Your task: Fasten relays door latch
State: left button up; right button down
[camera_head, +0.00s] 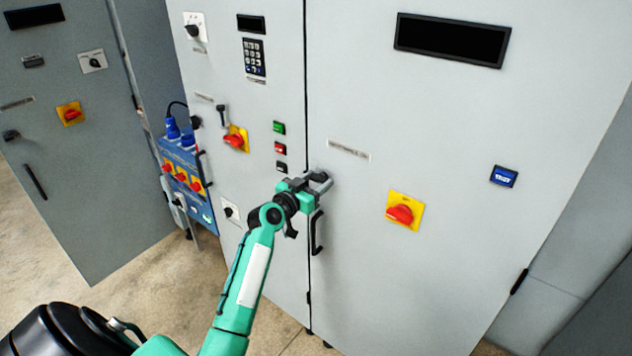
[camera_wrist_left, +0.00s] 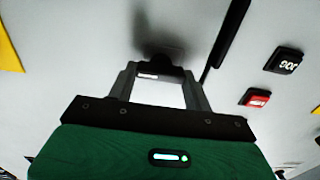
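The latch (camera_wrist_left: 160,72) is a small dark piece with a pale label on the grey cabinet door (camera_head: 455,110), beside the door seam. In the wrist view it sits between the two fingertips of my left gripper (camera_wrist_left: 161,78). The fingers are apart; I cannot tell whether they touch it. In the head view my left gripper (camera_head: 318,182) is at the seam, level with the door's lower half, and hides most of the latch. The door's label (camera_head: 348,151) is too small to read. The door looks flush with its neighbour. My right gripper is not in view.
A black handle (camera_head: 316,233) is just below the gripper. A red-yellow switch (camera_head: 405,211) and a blue button (camera_head: 504,176) are on the same door. Left of the seam are a keypad (camera_head: 254,57) and small buttons (camera_head: 279,128). A blue socket box (camera_head: 186,175) stands further left.

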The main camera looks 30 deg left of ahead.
pick_arm(q)
jog(key=shift+c, duration=0.5)
jog(key=shift+n, duration=1.2)
jog(key=n+p, duration=0.1)
jog(key=n, duration=0.4)
jog(key=shift+a+n, duration=0.15)
jog(key=shift+n, duration=0.15)
jog(key=n+p, duration=0.2)
jog(key=n, duration=0.3)
jog(key=shift+a, duration=0.1)
jog(key=n+p, duration=0.1)
jog(key=n, duration=0.3)
jog(key=shift+f, duration=0.15)
jog(key=shift+n+p, duration=0.3)
jog(key=shift+n, duration=0.1)
